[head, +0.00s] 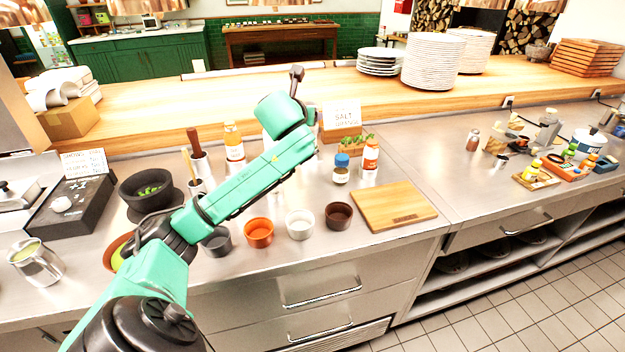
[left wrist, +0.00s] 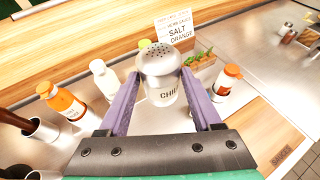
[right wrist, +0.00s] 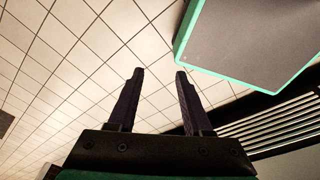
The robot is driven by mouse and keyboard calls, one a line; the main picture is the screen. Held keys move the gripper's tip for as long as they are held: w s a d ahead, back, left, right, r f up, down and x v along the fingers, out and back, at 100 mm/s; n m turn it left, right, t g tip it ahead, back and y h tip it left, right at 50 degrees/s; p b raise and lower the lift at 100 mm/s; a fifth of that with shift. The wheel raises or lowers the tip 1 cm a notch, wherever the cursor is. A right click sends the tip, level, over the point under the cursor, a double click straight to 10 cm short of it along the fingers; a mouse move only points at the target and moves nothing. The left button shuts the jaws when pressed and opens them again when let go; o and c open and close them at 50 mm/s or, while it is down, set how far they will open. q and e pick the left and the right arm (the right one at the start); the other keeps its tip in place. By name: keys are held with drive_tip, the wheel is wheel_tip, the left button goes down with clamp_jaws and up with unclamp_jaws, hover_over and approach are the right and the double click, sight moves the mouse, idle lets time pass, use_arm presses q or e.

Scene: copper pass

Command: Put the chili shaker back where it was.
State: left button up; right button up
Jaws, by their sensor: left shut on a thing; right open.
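The chili shaker (left wrist: 160,80) is a clear or whitish jar with a perforated grey top and a label starting "CHIL". In the left wrist view it stands about upright between the fingers of my left gripper (left wrist: 160,88), which is shut on it. Its base is hidden, so I cannot tell whether it touches the counter. In the head view my left arm hides the shaker and the fingers. My right gripper (right wrist: 155,75) is open and empty, with the tiled floor behind it.
A card reading salt and orange (head: 341,115) stands behind a green-herb box. Orange-capped bottles (head: 370,158) (head: 234,143), a blue-capped jar (head: 341,170), small bowls (head: 259,233) and a cutting board (head: 393,206) crowd around. Bare steel counter lies right of the board.

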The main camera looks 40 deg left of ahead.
use_arm(q)
drive_tip(key=f, duration=0.6)
drive_tip(key=s+d+f, duration=0.1)
drive_tip(key=f, duration=0.5)
drive_tip(key=f+b, duration=0.1)
drive_tip(key=f, duration=0.5)
drive_tip(key=shift+s+d, duration=0.15)
drive_tip(key=shift+s, duration=0.25)
drive_tip(key=shift+f, duration=0.4)
use_arm(e)
drive_tip(key=s, duration=0.1)
drive_tip(key=s+f, duration=0.1)
drive_tip(key=s, duration=0.1)
drive_tip(key=shift+s+d+f, duration=0.15)
drive_tip(key=shift+s+d, duration=0.05)
drive_tip(key=shift+d, duration=0.1)
use_arm(q)
drive_tip(key=o, duration=1.3)
drive_tip(key=shift+o, duration=0.7)
use_arm(e)
drive_tip(key=shift+d, duration=0.15)
